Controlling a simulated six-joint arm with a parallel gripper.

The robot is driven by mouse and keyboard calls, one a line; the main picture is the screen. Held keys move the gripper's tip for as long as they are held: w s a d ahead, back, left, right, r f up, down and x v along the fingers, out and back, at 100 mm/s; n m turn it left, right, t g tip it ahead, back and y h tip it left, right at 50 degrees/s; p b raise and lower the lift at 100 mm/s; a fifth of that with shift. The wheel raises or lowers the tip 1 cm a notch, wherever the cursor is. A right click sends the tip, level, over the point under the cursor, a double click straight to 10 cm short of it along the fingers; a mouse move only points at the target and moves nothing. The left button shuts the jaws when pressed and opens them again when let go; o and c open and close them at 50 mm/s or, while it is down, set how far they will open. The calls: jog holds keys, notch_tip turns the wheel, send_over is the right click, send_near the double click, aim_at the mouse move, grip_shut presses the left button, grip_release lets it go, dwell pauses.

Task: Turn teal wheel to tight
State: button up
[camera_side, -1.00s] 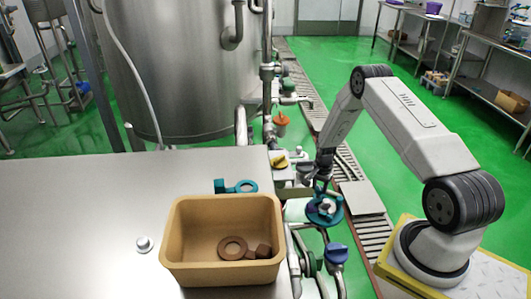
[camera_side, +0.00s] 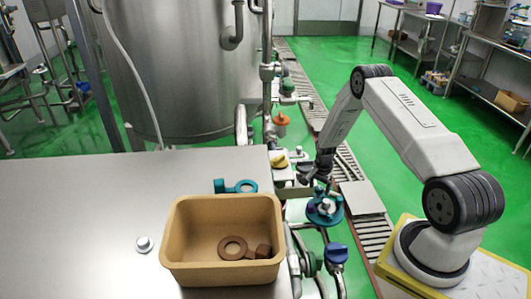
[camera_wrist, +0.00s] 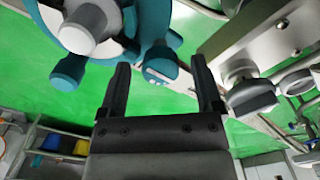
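The teal wheel (camera_side: 325,212) sits on the pipework beyond the right edge of the steel table, with a pale hub at its middle. In the wrist view the wheel (camera_wrist: 152,18) fills the upper left, with rounded teal knobs on its rim and a grey hub cap in front. My gripper (camera_side: 318,180) is just above the wheel in the side view. In the wrist view my gripper (camera_wrist: 160,63) has its two dark fingers apart. One teal knob (camera_wrist: 160,62) shows between the fingertips, and I see no finger closed on it. Whether a finger touches it I cannot tell.
A tan bin (camera_side: 180,240) with a brown ring and nut stands on the table (camera_side: 80,220). A teal ring-ended part (camera_side: 236,186) lies behind it. A yellow handle (camera_side: 279,161) and a blue knob (camera_side: 336,254) are on nearby pipes. A steel box (camera_wrist: 270,40) is close right in the wrist view.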

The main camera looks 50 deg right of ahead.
aim_at(319, 188)
jog(key=shift+r, duration=0.15)
jog(key=shift+r, duration=3.75)
jog(key=shift+w+a+r, duration=0.15)
jog(key=shift+a+r, duration=0.05)
jog(key=shift+r, duration=0.05)
jog(key=a+r+n+t, duration=0.1)
jog(key=a+r+n, duration=0.7)
jog(key=a+r, duration=0.6)
jog(key=s+a+r+n, duration=0.3)
jog(key=s+a+n, duration=0.2)
jog(key=a, duration=0.2)
jog(key=s+a+r+n+t, duration=0.1)
jog(key=s+a+r+n, duration=0.1)
jog(key=s+a+n, duration=0.3)
jog(key=a, duration=0.3)
jog(key=shift+s+a+r+t, duration=0.2)
jog(key=shift+r+t, duration=0.1)
jog(key=shift+r, duration=0.1)
